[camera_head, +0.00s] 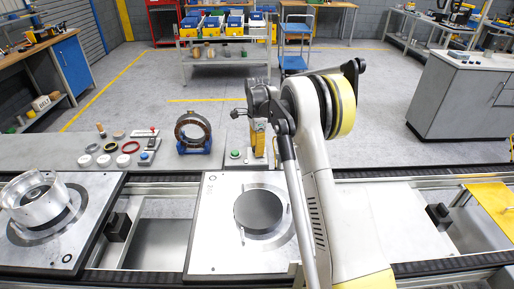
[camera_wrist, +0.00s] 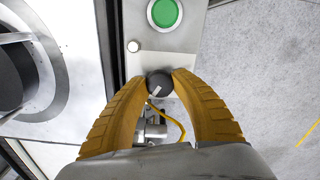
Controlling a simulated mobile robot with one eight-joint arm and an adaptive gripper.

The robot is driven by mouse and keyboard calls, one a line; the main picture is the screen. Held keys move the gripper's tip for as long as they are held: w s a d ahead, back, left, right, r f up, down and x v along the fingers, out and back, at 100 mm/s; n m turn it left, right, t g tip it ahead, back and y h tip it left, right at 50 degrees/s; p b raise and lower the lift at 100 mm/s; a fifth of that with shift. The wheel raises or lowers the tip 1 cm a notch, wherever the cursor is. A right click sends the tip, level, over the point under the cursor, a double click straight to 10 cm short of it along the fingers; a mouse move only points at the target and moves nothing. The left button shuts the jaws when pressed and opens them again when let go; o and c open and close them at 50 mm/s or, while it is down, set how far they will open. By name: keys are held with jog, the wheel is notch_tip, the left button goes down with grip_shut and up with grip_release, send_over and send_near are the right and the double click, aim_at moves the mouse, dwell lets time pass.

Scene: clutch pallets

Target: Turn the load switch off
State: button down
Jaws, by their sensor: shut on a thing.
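The load switch (camera_wrist: 159,87) is a small black rotary knob on a light metal panel (camera_wrist: 152,57). Its pale pointer mark slants down and to the left in the wrist view. My gripper (camera_wrist: 160,77) is shut on the knob, with one yellow ribbed finger on each side of it. In the head view my gripper (camera_head: 258,140) reaches down at the panel, and the knob is hidden there.
A green button (camera_wrist: 164,13) and a small white lamp (camera_wrist: 133,46) sit on the panel beyond the knob. A yellow cable (camera_wrist: 172,120) lies under my fingers. A copper ring (camera_head: 193,129) in a blue stand is to the left. Pallets (camera_head: 208,240) lie on the conveyor in front.

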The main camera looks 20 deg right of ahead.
jog(key=n, duration=0.5)
jog(key=shift+n+p, duration=0.35)
jog(key=shift+n, duration=0.05)
dwell(0.4)
jog(key=c, duration=1)
grip_release()
notch_tip(320, 180, up, 12)
